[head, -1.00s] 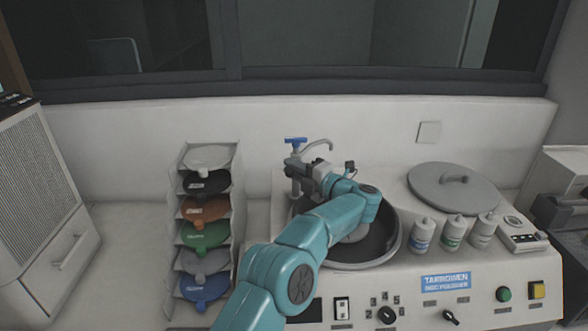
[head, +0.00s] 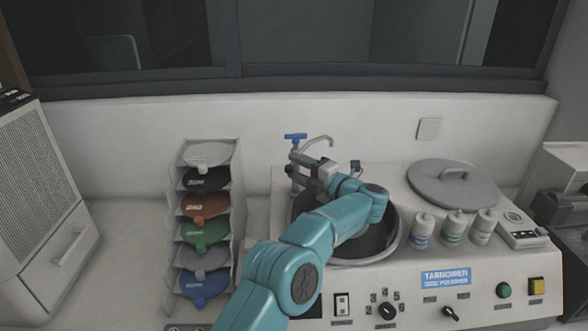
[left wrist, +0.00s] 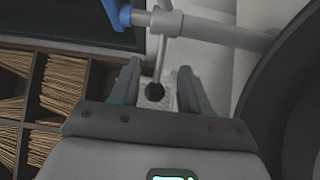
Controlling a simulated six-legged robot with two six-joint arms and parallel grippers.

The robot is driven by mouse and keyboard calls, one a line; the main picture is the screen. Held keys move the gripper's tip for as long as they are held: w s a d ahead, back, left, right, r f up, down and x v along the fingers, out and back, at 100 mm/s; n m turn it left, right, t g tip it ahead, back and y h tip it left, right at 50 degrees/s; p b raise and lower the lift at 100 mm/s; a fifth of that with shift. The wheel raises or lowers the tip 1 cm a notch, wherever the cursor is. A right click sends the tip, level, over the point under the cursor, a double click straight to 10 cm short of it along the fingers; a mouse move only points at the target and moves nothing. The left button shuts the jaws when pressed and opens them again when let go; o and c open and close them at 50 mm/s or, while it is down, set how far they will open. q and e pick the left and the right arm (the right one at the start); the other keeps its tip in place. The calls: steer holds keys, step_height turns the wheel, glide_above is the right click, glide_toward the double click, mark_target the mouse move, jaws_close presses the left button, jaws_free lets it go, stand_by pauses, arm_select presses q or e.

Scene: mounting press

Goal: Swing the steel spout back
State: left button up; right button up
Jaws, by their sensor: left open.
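The steel spout (head: 318,141) is a thin curved tube on the tap with a blue lever (head: 295,137), behind the polisher's bowl. It arches to the right in the head view. My left gripper (head: 310,172) is in front of the tap post, below the spout, its fingertips partly hidden there. In the left wrist view the open left gripper (left wrist: 158,85) has the spout (left wrist: 159,60) in the gap between its fingers, with the dark open end showing. Neither finger appears to touch it; its depth is hard to tell. My right gripper is out of view.
The dark bowl (head: 398,246) lies under my forearm. Several bottles (head: 453,229) and a grey round lid (head: 480,197) are to its right. A rack (head: 236,200) of coloured discs stands left of the tap. The wall (head: 370,125) is close behind the spout.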

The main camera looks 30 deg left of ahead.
arm_select(q)
steer(key=s+d+b, duration=0.2)
steer(key=d+b, duration=0.1)
steer(key=d, duration=1.1)
steer(key=shift+s+d, duration=0.25)
steer(key=shift+d, duration=0.15)
